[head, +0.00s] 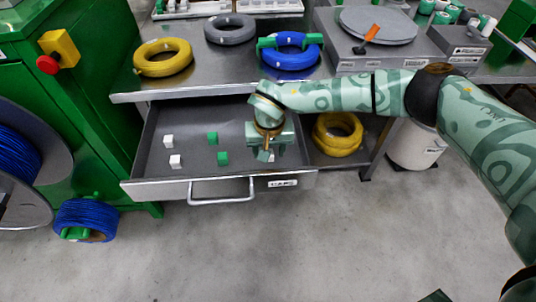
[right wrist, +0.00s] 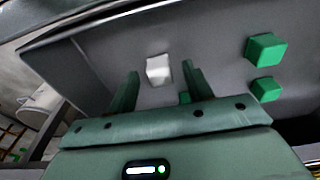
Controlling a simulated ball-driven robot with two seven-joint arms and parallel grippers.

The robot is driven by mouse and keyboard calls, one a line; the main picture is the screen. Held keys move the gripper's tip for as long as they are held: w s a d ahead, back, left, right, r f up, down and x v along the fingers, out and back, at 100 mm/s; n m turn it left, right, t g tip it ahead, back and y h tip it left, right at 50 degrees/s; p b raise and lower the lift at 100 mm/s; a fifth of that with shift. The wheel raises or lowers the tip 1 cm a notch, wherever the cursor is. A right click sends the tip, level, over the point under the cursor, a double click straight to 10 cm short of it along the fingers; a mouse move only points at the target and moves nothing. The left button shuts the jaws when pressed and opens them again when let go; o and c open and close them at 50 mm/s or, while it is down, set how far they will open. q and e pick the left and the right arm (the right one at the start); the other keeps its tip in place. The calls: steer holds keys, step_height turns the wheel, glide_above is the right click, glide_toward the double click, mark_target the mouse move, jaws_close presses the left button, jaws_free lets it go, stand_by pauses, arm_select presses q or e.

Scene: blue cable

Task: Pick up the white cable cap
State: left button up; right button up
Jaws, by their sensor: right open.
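In the right wrist view a white cable cap (right wrist: 158,68) lies on the grey drawer floor, seen between the tips of my open right gripper (right wrist: 161,78). Nothing is held. In the head view my right gripper (head: 266,152) points down into the right part of the open drawer and hides most of what is under it. Two other white caps, one behind (head: 168,141) and one in front (head: 175,161), lie at the drawer's left. My left gripper is not in view.
The open drawer (head: 158,187) has low metal walls and a front handle (head: 222,200). Two green caps (head: 212,138) (head: 222,158) lie mid-drawer. Yellow (head: 163,57), grey and blue (head: 290,58) cable coils rest on the bench above. The drawer's front left floor is clear.

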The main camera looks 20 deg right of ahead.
steer(key=c, duration=1)
steer(key=shift+c, duration=0.2)
